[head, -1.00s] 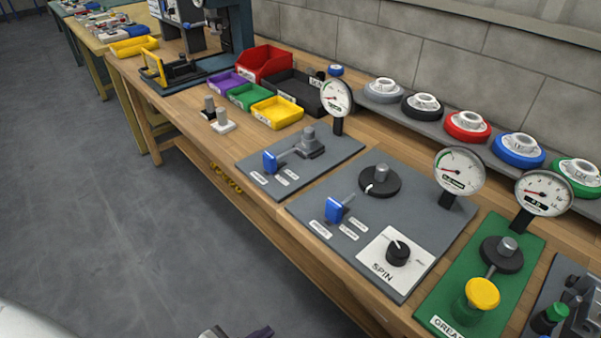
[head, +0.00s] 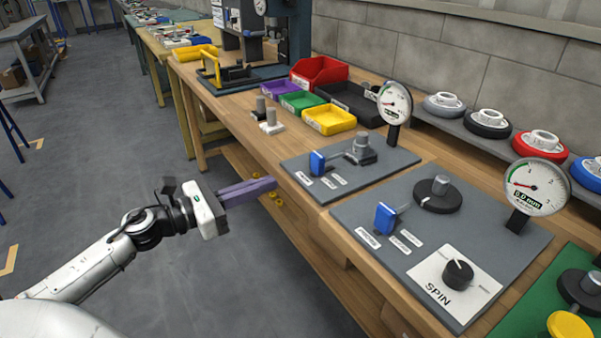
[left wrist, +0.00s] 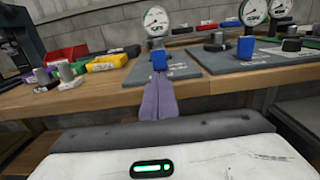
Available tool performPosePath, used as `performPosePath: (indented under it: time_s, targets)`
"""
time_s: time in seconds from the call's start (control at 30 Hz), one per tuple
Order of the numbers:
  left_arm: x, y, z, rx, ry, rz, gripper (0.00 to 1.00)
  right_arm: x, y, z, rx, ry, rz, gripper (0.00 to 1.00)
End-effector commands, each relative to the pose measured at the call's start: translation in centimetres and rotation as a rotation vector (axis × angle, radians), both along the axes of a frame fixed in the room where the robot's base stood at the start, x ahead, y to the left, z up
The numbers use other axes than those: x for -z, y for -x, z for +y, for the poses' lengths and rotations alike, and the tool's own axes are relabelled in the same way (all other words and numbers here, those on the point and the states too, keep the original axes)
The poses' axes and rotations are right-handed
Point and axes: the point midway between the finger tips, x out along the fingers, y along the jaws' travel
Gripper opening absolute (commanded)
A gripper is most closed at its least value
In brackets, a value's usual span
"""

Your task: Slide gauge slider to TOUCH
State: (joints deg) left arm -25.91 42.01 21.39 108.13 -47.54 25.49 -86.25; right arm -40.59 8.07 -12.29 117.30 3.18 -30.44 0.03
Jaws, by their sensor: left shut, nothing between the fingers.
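Two grey plates carry blue handles. The nearer plate (head: 350,213) has a blue handle (head: 385,218), a black round base with a grey post (head: 438,192) and a dial gauge (head: 534,187) showing 0.0 mm. The farther plate (head: 390,160) has a blue handle (head: 317,162) on a rod and its own dial gauge (head: 395,103).
A SPIN knob (head: 457,274) sits on the nearer plate's front corner. Coloured bins (head: 330,119) and two small posts (head: 270,118) stand farther along the bench. Coloured discs (head: 540,143) line the back shelf.

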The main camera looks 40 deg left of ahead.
Motion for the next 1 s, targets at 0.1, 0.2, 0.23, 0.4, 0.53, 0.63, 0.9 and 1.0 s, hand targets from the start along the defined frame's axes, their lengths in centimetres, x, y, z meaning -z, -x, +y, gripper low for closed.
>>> performPosePath:
  time_s: [0.1,0.2,0.23,0.4,0.53,0.63,0.9,1.0]
  targets:
    - [-0.2,-2.4,-1.0,0.001,0.0,-0.003,0.0,-0.1,-0.1,0.0,0.0,0.0,-0.003,0.52]
    - [-0.2,-4.2,-1.6,0.0,0.0,-0.003,0.0,-0.3,-0.2,0.0,0.001,0.0,-0.007,0.52]
    - [-0.2,-4.6,-1.9,0.0,0.0,-0.003,0.0,-0.3,-0.3,0.0,0.001,-0.001,-0.008,0.52]
    - [-0.2,-6.9,-2.8,-0.003,0.002,-0.001,0.0,-0.6,-0.4,0.0,0.0,0.001,-0.012,0.52]
    - [-0.1,-8.1,-3.3,-0.002,0.004,-0.001,0.0,-0.6,-0.5,-0.1,0.001,0.002,-0.012,0.52]
    - [-0.1,-8.6,-3.5,-0.003,0.004,0.001,0.0,-0.6,-0.4,-0.1,0.001,0.002,-0.011,0.52]
    - [0.1,-8.9,-3.7,-0.003,0.005,0.002,0.0,-0.6,-0.4,-0.1,0.002,0.003,-0.01,0.52]
    - [0.1,-8.9,-3.7,-0.002,0.005,0.002,0.0,-0.6,-0.4,-0.1,0.002,0.003,-0.01,0.52]
